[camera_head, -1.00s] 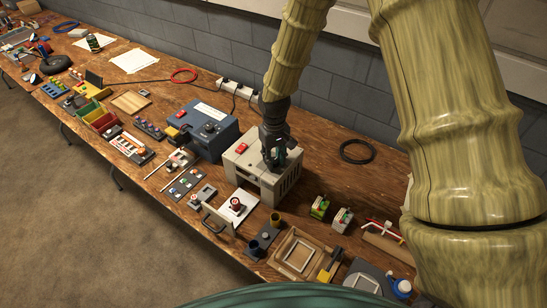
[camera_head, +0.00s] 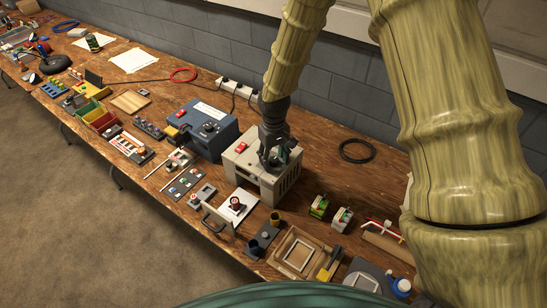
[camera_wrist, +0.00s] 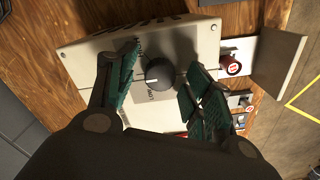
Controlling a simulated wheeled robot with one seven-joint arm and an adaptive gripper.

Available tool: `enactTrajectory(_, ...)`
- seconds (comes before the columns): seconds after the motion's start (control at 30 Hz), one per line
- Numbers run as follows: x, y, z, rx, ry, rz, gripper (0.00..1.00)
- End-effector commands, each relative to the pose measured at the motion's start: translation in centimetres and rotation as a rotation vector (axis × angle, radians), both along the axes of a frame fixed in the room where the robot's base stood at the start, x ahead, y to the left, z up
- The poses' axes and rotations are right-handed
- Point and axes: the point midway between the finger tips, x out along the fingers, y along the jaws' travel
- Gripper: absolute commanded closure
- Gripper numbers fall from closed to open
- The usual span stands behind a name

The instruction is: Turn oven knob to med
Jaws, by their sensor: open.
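The oven is a beige box (camera_head: 240,163) on the workbench, with a red switch on its top. Its dark grey round knob (camera_wrist: 159,72) sits on a grey label plate in the wrist view. A small light mark shows near the knob's lower left edge. My gripper (camera_wrist: 164,68) is open over the oven, one green-padded finger on each side of the knob, with visible gaps. In the head view my gripper (camera_head: 279,158) hides the knob.
A blue-grey box (camera_head: 205,130) with its own knob stands left of the oven. A white board with a red button (camera_head: 237,204) lies in front. A black cable ring (camera_head: 356,151) lies to the right, with bare wood around it.

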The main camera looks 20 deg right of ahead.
Motion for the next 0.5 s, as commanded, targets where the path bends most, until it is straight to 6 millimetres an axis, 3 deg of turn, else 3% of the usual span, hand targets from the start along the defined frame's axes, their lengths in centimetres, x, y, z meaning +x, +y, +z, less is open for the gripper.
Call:
enactTrajectory(0.27, 0.1, 0.0, 1.4, 0.001, -0.003, -0.001, 0.49)
enactTrajectory(0.5, 0.1, 0.0, 5.1, 0.001, -0.004, 0.0, 0.49)
